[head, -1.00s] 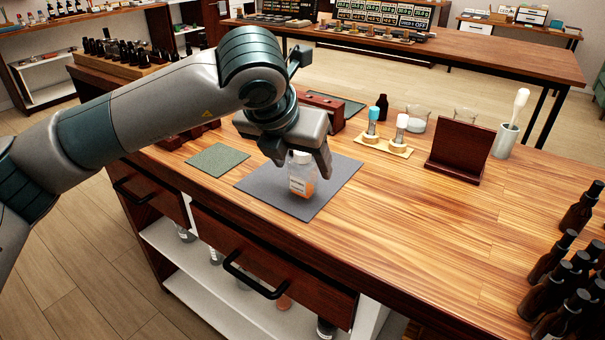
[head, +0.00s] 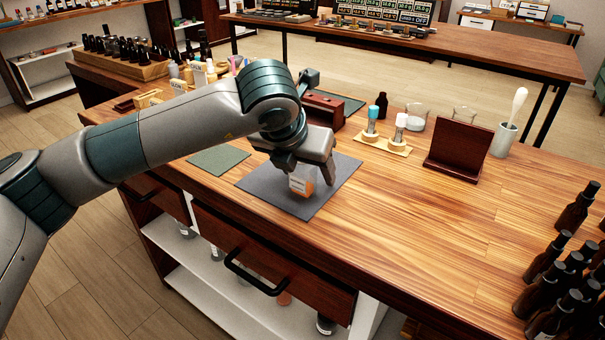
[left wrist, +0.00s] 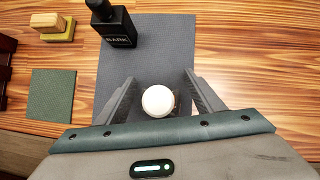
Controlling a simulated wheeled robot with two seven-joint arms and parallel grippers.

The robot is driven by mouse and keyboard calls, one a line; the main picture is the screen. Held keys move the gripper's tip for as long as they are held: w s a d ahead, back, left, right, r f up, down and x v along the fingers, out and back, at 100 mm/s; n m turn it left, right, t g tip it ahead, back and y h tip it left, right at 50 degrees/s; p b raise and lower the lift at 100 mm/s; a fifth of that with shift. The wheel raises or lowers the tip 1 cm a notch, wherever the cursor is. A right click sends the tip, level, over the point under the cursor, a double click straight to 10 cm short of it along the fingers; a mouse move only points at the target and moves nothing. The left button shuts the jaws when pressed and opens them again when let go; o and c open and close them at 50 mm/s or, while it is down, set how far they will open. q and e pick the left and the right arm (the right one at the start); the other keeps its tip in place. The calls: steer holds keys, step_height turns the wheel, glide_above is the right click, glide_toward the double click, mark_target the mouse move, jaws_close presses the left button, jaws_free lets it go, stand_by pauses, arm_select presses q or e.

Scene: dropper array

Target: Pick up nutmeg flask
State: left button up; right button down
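A small flask with orange contents and a pale label (head: 299,183) stands on the dark grey mat (head: 265,193); the label is too small to read. My left gripper (head: 307,174) is over it from above, with its fingers on either side of the flask's upper part. In the left wrist view the flask's round white cap (left wrist: 158,101) sits between the open fingers of my left gripper (left wrist: 160,94), with a gap on each side. The arm hides part of the flask. My right gripper is not in view.
A black bottle labelled BARK (left wrist: 115,27) stands at the far left of the mat. A green mat (head: 218,160) lies to the left. A dropper stand (head: 383,147), a brown wooden holder (head: 460,150) and dark bottles (head: 560,275) are to the right.

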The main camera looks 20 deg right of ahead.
arm_select(q)
steer(key=c, duration=1.2)
steer(key=shift+c, duration=0.2)
steer(key=shift+r, duration=0.1)
